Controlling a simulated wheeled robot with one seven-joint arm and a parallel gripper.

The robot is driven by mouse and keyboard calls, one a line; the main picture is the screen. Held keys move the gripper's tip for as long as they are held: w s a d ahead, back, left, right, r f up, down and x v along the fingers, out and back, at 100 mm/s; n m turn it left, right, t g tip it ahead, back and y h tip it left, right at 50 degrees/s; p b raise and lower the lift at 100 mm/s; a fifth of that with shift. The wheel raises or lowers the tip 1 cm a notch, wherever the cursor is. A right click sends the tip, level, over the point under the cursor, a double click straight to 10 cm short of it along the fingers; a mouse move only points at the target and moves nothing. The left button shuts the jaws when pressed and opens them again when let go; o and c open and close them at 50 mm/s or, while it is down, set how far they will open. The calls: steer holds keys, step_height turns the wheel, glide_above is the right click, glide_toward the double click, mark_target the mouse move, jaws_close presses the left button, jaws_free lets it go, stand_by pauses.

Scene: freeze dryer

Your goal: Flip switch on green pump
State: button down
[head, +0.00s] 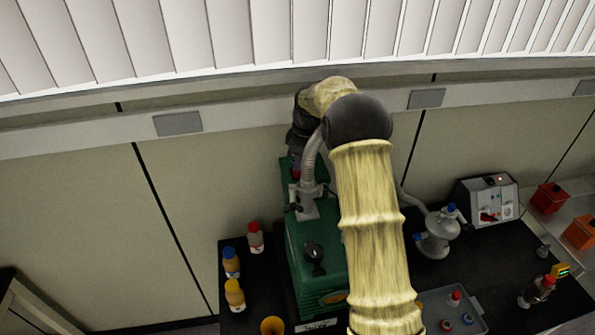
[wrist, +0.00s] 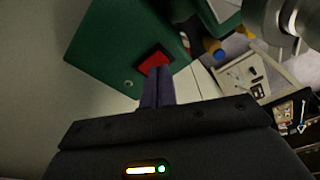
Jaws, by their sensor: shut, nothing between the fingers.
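The green pump (head: 304,254) stands on the black bench in the head view, partly covered by my arm. In the wrist view its green end face (wrist: 105,58) fills the upper left. A red switch (wrist: 152,61) in a dark frame sits on that face. My gripper (wrist: 158,73) is shut and empty, its fingertips right at the lower edge of the red switch. I cannot tell whether they touch it. The fingers hide part of the switch, and its position cannot be read.
Several capped bottles (head: 232,262) stand left of the pump. A grey hose (head: 311,158) rises from the pump's top. A glass flask (head: 438,236), a control box (head: 487,203) and a grey tray (head: 466,300) are on the right. The wall is close behind.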

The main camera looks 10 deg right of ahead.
mark_target(299, 173)
steer(key=shift+f+b, duration=0.5)
steer(key=shift+f, duration=0.35)
stand_by(0.7)
steer(key=shift+r, duration=0.1)
steer(key=shift+r+p, duration=2.8)
steer(key=shift+r, duration=0.65)
